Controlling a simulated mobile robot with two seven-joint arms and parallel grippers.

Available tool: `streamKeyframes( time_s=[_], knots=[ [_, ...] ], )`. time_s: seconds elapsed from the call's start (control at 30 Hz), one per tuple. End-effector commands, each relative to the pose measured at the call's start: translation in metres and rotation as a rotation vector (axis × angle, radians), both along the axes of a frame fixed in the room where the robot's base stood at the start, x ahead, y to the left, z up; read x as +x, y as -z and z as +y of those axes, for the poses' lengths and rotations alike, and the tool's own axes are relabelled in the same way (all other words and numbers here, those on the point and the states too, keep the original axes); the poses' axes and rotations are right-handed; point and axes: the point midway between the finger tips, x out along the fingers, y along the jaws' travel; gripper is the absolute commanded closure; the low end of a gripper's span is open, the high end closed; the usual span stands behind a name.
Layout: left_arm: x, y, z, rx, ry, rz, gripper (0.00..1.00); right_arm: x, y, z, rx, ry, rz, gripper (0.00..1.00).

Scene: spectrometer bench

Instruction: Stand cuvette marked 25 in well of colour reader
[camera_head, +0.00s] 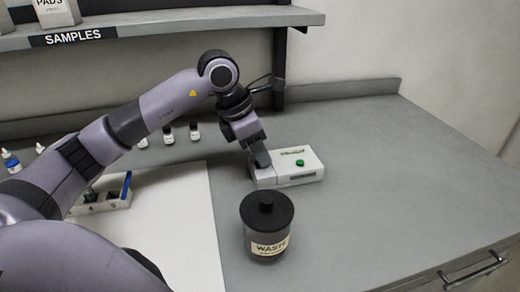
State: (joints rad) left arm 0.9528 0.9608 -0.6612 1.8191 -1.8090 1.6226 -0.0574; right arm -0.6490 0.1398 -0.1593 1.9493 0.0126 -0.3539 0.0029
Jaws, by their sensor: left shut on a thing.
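The colour reader (305,163) is a low white box with a green button on top, standing on the bench right of centre. My left gripper (262,159) points down over the left end of the reader, where its fingers hide the well. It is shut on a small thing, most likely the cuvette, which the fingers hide. The mark 25 cannot be read, and I cannot tell whether the cuvette is inside the well or above it. My right gripper is out of view.
A dark-lidded waste jar (267,236) stands just in front of the reader. A rack (122,202) sits on the white mat (180,230) at left, partly behind my arm. Small bottles (168,134) stand behind. A samples shelf (160,22) hangs above. The bench at right is clear.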

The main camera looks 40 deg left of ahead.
Motion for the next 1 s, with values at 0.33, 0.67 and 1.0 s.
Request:
streamKeyframes(
  time_s=[0.33,0.67,1.0],
  knots=[
    [0.0,-0.001,0.0,0.0,0.0,0.0,0.97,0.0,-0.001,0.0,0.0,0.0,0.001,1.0],
    [0.0,-0.015,0.0,0.0,0.0,0.0,0.97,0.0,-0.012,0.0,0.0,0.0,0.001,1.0],
    [0.0,-0.018,0.0,0.0,0.0,0.0,0.97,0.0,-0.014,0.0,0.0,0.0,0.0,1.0]
  ],
)
